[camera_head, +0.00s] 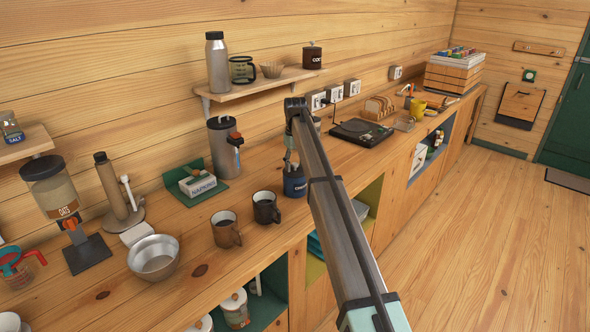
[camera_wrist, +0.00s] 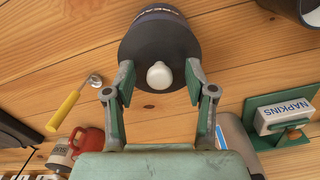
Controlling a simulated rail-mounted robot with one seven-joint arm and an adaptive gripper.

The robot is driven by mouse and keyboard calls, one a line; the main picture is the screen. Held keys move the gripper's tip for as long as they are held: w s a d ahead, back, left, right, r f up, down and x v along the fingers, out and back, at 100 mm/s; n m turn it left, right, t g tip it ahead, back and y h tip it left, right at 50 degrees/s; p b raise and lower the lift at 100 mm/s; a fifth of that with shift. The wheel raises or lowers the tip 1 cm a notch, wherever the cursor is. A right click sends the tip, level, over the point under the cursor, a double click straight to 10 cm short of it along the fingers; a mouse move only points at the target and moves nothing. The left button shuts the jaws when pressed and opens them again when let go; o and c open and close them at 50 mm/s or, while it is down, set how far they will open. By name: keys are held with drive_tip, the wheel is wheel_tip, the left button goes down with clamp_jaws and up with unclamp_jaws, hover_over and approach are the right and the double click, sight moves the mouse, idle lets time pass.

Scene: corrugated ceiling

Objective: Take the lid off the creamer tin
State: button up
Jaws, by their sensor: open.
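The creamer tin (camera_head: 295,186) stands upright on the wooden counter in the head view, dark blue with a partly readable label. In the wrist view the tin (camera_wrist: 160,20) is at the top centre, with its dark lid (camera_wrist: 150,98) on it and a pale round knob (camera_wrist: 159,75) in the lid's middle. My gripper (camera_wrist: 159,84) is open, one finger on each side of the knob, with a gap on both sides. In the head view my arm partly hides the area around the tin, and my gripper (camera_head: 291,158) is just above it.
A black mug (camera_head: 266,208) and a brown mug (camera_head: 226,230) stand left of the tin. A napkin box (camera_head: 197,183) and a steel dispenser (camera_head: 222,147) are behind them. A yellow-handled utensil (camera_wrist: 66,110) and a red mug (camera_wrist: 88,142) show in the wrist view.

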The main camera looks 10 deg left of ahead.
drive_tip(key=shift+f, duration=0.35)
drive_tip(key=c, duration=1)
drive_tip(key=shift+r, duration=0.15)
drive_tip(key=shift+c, duration=0.2)
